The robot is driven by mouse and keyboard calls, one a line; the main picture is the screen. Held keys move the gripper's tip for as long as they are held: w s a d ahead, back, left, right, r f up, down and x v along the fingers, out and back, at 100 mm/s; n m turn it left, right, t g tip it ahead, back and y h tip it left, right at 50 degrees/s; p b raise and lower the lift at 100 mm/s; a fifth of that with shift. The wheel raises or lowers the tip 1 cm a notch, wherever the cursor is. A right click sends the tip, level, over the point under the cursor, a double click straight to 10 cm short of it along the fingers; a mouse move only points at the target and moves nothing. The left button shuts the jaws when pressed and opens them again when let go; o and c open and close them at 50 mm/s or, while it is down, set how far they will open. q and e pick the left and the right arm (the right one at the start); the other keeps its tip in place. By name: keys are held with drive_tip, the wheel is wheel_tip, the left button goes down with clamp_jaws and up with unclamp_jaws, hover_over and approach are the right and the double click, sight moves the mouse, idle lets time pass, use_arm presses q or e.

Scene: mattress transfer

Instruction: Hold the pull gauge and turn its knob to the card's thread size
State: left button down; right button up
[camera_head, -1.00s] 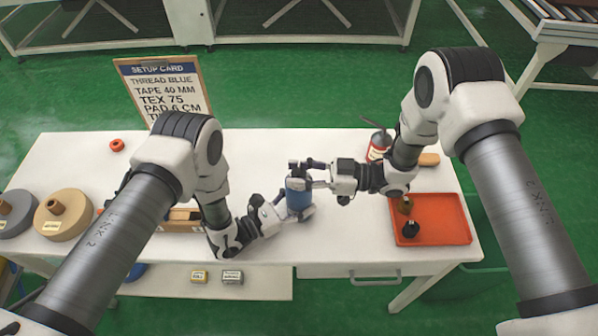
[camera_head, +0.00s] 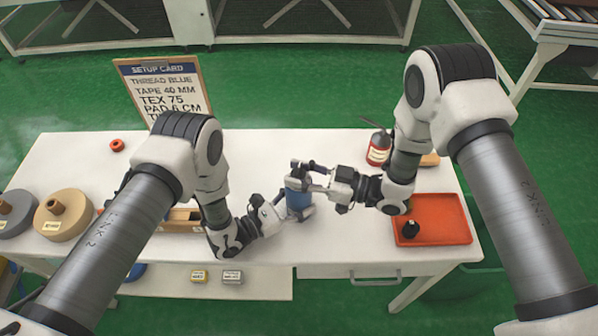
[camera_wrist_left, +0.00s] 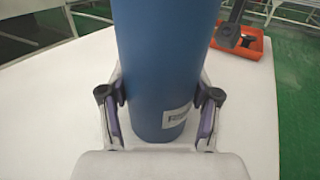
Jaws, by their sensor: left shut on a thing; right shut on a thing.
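The pull gauge (camera_head: 297,199) is a blue upright cylinder near the middle of the white table. My left gripper (camera_head: 283,208) is shut on its lower body; the left wrist view shows both fingers (camera_wrist_left: 160,110) against the blue sides, with a small white label low on it. My right gripper (camera_head: 306,171) is shut at the gauge's dark top, where the knob is mostly hidden by the fingers. The setup card (camera_head: 163,90) stands at the table's back left and reads THREAD BLUE, TAPE 40 MM, TEX 75, PAD 6 CM; its lowest line is partly hidden by my left arm.
An orange-red tray (camera_head: 440,235) with a black piece (camera_head: 410,229) lies at the right. A red bottle (camera_head: 378,149) stands behind my right wrist. Large spools (camera_head: 66,228) are at the left, and an orange ring (camera_head: 117,145) lies at the back left. The table's back middle is clear.

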drive_tip(key=m+t+h, duration=0.2)
drive_tip(key=m+t, duration=0.1)
drive_tip(key=t, duration=0.2)
drive_tip(key=shift+s+a+m, duration=0.1)
drive_tip(key=shift+m, duration=0.2)
drive_tip(key=shift+m+t+h, duration=0.8)
drive_tip(key=shift+t+h, duration=0.2)
drive_tip(key=o, duration=1.1)
drive_tip(key=v, duration=1.2)
